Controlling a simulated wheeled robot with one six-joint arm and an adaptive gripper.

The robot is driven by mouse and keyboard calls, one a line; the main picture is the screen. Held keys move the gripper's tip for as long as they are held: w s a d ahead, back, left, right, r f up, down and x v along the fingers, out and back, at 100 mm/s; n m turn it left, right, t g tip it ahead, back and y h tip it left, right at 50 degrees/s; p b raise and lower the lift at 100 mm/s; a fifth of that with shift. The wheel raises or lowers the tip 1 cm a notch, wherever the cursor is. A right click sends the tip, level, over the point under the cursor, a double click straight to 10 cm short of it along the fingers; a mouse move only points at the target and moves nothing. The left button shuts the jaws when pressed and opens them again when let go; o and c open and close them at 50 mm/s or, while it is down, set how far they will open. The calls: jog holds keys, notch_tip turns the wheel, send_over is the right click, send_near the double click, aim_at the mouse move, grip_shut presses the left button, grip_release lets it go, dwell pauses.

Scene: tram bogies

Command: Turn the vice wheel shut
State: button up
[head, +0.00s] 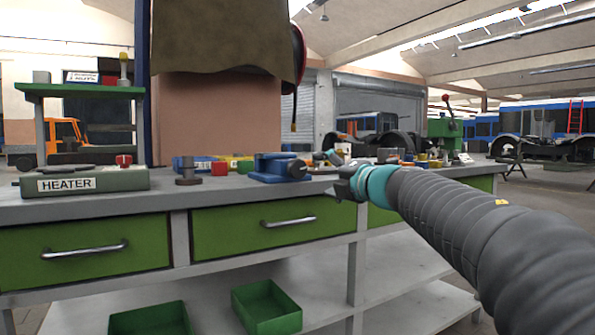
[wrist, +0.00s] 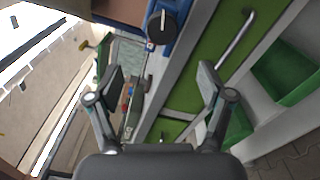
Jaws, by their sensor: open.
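The blue vice (head: 270,172) sits on the workbench near its front edge. Its dark round wheel (head: 297,168) is at the right end of the vice, facing my gripper. In the wrist view the black wheel (wrist: 162,27) with a pale handle shows near the top, in front of the blue body (wrist: 185,35). My gripper (head: 334,172) is just right of the wheel in the head view. In the wrist view its two fingers are spread wide apart (wrist: 160,80), with nothing between them, and the wheel lies beyond the tips. It appears apart from them.
The grey workbench top (head: 225,190) has green drawers (head: 263,225) with metal handles. A heater box (head: 85,181) stands at the left. Small parts and a green machine (head: 444,133) stand behind my arm. Green bins (head: 265,308) sit on the lower shelf.

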aim_at(299, 169)
jog(key=w+a+n, duration=0.2)
jog(key=w+n, duration=0.1)
jog(key=w, duration=0.1)
jog(key=w+a+n+p, duration=0.1)
jog(key=w+a+n, duration=0.2)
jog(key=n, duration=0.1)
jog(key=w+a+n+p, duration=0.1)
jog(key=w+a+n, duration=0.1)
jog(key=w+n, duration=0.2)
jog(key=shift+w+a, duration=0.25)
jog(key=shift+w, duration=0.05)
dwell(0.3)
jog(key=c, duration=1.2)
